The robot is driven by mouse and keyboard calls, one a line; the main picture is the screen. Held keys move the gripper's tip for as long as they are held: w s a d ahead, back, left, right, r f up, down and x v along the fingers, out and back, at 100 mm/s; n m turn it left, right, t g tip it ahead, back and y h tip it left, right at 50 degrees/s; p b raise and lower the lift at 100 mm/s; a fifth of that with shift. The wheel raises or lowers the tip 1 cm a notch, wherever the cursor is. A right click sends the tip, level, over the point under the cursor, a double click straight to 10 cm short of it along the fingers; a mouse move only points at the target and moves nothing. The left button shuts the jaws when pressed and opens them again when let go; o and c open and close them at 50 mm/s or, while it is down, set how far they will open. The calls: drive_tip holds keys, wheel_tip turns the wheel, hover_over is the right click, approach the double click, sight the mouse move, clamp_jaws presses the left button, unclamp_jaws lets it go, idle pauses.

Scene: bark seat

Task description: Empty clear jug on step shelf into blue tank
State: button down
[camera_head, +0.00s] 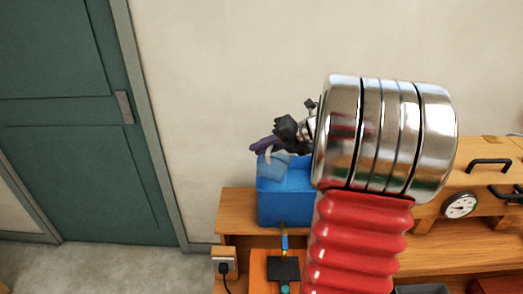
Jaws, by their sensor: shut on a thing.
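The blue tank (285,205) stands on a wooden surface left of my arm. My gripper (264,147), with purple fingers, is above the tank's back left part. It is shut on a pale, see-through piece that appears to be the clear jug (272,167). The jug looks tilted and is over or in front of the tank's top; I cannot tell its exact height. Its contents and any flow from it cannot be made out. My shiny arm link hides the tank's right side.
A wooden bench (236,212) carries the tank. A dial gauge (460,205) and a black handle (488,164) are on the right. A green door (80,110) and open floor are at left.

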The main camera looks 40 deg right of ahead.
sight(259, 167)
drive_tip(key=shift+d+r, duration=0.15)
drive_tip(key=shift+r, duration=0.35)
drive_tip(key=shift+w+d+r+m+g+y, duration=0.2)
drive_tip(key=shift+w+d+r+m+y, duration=0.15)
drive_tip(key=shift+d+r+m+y, duration=0.25)
drive_tip(key=shift+w+d+r+m+g+y, duration=0.2)
drive_tip(key=shift+w+d+r+m+y, duration=0.15)
drive_tip(key=shift+d+r+y, duration=0.45)
idle(1.4)
drive_tip(key=shift+s, duration=0.1)
drive_tip(key=shift+s+a+f+n+t+h, duration=0.3)
drive_tip(key=shift+a+f+n+h, duration=0.35)
drive_tip(key=shift+f, duration=0.25)
drive_tip(key=shift+s+a+f+n+t+h, duration=0.25)
drive_tip(key=shift+a+f+n+h, duration=0.15)
drive_tip(key=shift+a+f+h, duration=0.4)
drive_tip(key=shift+s+a+f+n+t+h, duration=0.25)
drive_tip(key=shift+a+f+n+h, duration=0.25)
drive_tip(key=shift+f, duration=0.3)
drive_tip(key=shift+s+a+f+n+t+h, duration=0.25)
drive_tip(key=shift+a+f+n+h, duration=0.2)
drive_tip(key=shift+f, duration=0.3)
drive_tip(key=shift+f, duration=0.15)
